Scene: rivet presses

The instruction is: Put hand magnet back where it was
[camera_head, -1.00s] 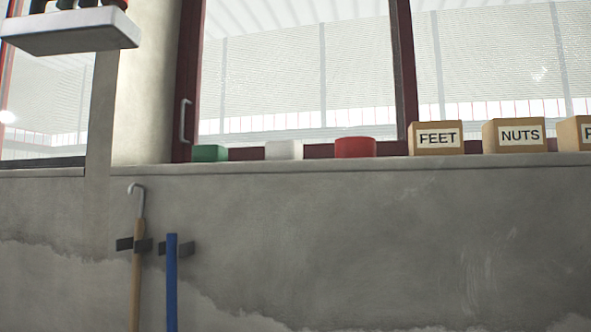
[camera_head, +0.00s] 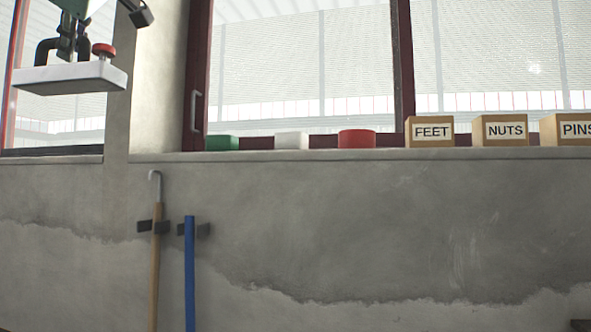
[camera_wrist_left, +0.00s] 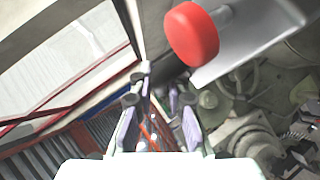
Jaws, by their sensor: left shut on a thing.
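The hand magnet is a pale flat plate (camera_head: 72,78) with a black handle and a red knob (camera_head: 103,50). It is at the upper left of the head view, in front of the window and pillar. My left gripper (camera_head: 66,48) is above the plate, shut on the black handle. The plate hangs roughly level and touches nothing that I can see. In the left wrist view the red knob (camera_wrist_left: 192,34) and grey plate (camera_wrist_left: 255,35) lie beyond my fingers (camera_wrist_left: 158,118); the grip itself is unclear there. My right gripper is not in view.
A window sill holds a green container (camera_head: 222,143), a white one (camera_head: 291,141), a red one (camera_head: 357,139) and boxes marked FEET (camera_head: 430,132), NUTS (camera_head: 500,131) and PINS (camera_head: 566,130). Below, a hooked rod (camera_head: 155,265) and blue bar (camera_head: 189,270) hang in wall clips.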

